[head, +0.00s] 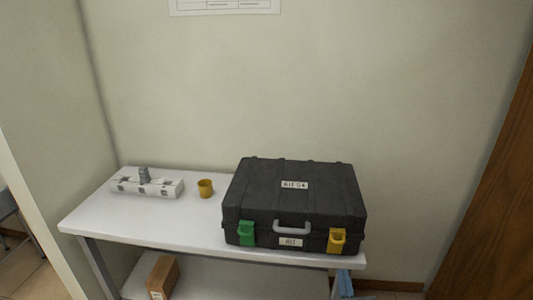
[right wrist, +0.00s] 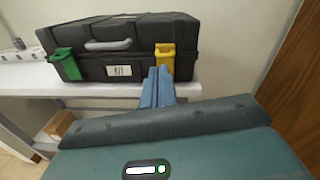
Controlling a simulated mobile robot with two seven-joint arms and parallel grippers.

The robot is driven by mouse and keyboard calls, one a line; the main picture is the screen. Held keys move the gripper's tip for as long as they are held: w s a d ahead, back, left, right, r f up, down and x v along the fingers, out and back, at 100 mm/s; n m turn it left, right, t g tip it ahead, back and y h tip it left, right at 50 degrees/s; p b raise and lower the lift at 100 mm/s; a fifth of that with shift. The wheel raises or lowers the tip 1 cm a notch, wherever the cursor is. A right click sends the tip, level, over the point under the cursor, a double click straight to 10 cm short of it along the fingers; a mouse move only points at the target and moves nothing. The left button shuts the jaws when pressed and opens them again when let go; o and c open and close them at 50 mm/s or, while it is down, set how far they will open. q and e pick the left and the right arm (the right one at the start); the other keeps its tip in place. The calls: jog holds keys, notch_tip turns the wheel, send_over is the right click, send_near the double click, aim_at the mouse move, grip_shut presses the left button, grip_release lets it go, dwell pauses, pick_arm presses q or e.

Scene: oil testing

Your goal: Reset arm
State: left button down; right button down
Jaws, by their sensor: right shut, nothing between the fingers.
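My right gripper (right wrist: 158,74) is blue and shut, with nothing between its fingers. In the right wrist view it points up in front of the black case (right wrist: 130,40), overlapping the case's front near the yellow latch (right wrist: 165,57). In the head view only a small blue part of the right gripper (head: 345,282) shows, at the table's front right edge. The black case (head: 295,190) lies with its lid down on the white table (head: 130,235). It has a grey handle (head: 292,228), a green latch (head: 246,233) and a yellow latch (head: 337,240). My left gripper is out of view.
A yellow cup (head: 205,188) and a white holder (head: 147,186) with a grey piece stand left of the case. A brown box (head: 164,277) sits on the lower shelf. A wooden panel (head: 490,200) rises at right. The table's front left is clear.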

jog(key=s+a+f+m+g+y, duration=0.2)
jog(key=s+m, duration=0.3)
jog(key=m, duration=0.6)
jog(key=s+a+f+m+g+y, duration=0.2)
jog(key=s+m, duration=0.4)
jog(key=m, duration=0.5)
jog(key=s+a+f+m+g+y, duration=0.2)
jog(key=s+f+m, duration=0.3)
jog(key=m, duration=0.6)
jog(key=shift+s+a+f+g+y+p, duration=0.3)
jog(key=shift+s+a+g+p, duration=0.1)
jog(key=shift+s+a+g, duration=0.3)
